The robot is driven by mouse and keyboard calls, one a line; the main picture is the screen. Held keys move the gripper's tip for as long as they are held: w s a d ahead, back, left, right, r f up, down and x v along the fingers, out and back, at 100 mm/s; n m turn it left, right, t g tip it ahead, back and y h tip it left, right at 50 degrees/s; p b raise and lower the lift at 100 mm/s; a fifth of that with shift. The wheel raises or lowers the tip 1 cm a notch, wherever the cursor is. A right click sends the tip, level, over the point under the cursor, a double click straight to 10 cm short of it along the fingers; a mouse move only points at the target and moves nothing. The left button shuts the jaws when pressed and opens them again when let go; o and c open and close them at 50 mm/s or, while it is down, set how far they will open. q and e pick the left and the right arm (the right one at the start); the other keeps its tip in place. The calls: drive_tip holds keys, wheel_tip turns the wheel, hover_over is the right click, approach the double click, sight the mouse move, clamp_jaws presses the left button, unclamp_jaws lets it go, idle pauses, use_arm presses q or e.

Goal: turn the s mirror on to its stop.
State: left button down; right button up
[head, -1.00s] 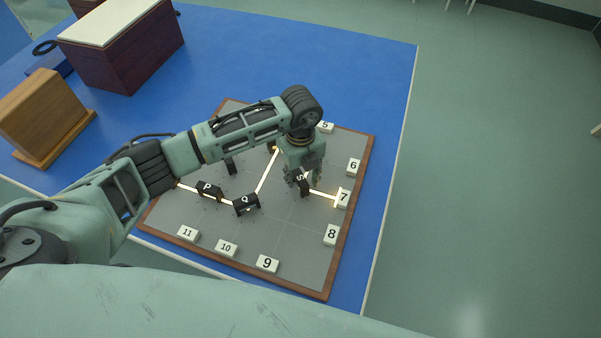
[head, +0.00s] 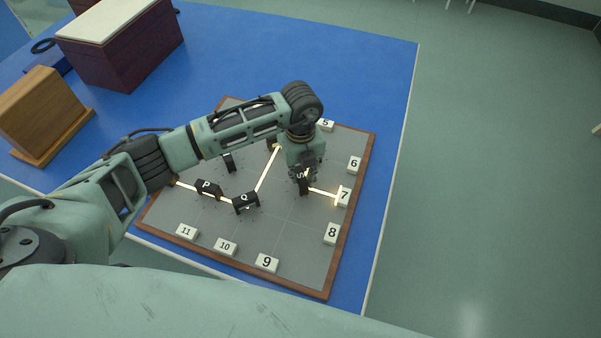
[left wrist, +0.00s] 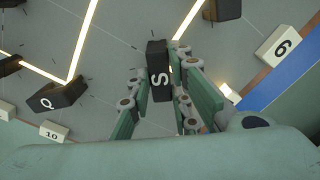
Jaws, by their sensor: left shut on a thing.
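The S mirror (head: 303,187) is a black block with a white S, standing on the grey board (head: 290,235). My left gripper (head: 302,174) comes down over it from above and is shut on it. In the left wrist view, the S mirror (left wrist: 158,72) stands upright between the two green fingers (left wrist: 162,75). A bright beam runs from the S mirror to the block marked 7 (head: 343,196). The gripper hides part of the mirror and its base. My right gripper is out of view.
The Q mirror (head: 246,203) and P mirror (head: 207,188) stand to the left on the beam path. Numbered blocks, such as 6 (head: 354,165) and 8 (head: 331,234), line the board's edge. A dark red box (head: 128,55) and a wooden block (head: 42,112) stand farther left.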

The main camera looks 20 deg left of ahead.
sight(300, 175)
use_arm(q)
drive_tip(key=shift+f+m+b, duration=0.2)
drive_tip(key=shift+m+b, duration=0.5)
drive_tip(key=shift+m, duration=0.1)
drive_tip(key=m+b, duration=1.1)
drive_tip(key=shift+m+b, duration=0.3)
drive_tip(key=shift+b, duration=0.05)
drive_tip(key=shift+r+m+b, duration=0.2)
drive_tip(key=shift+m+b, duration=1.2)
drive_tip(key=shift+m, duration=0.2)
drive_tip(key=c, duration=1.6)
unclamp_jaws()
wheel_tip(300, 175, up, 12)
drive_tip(key=shift+r, duration=0.1)
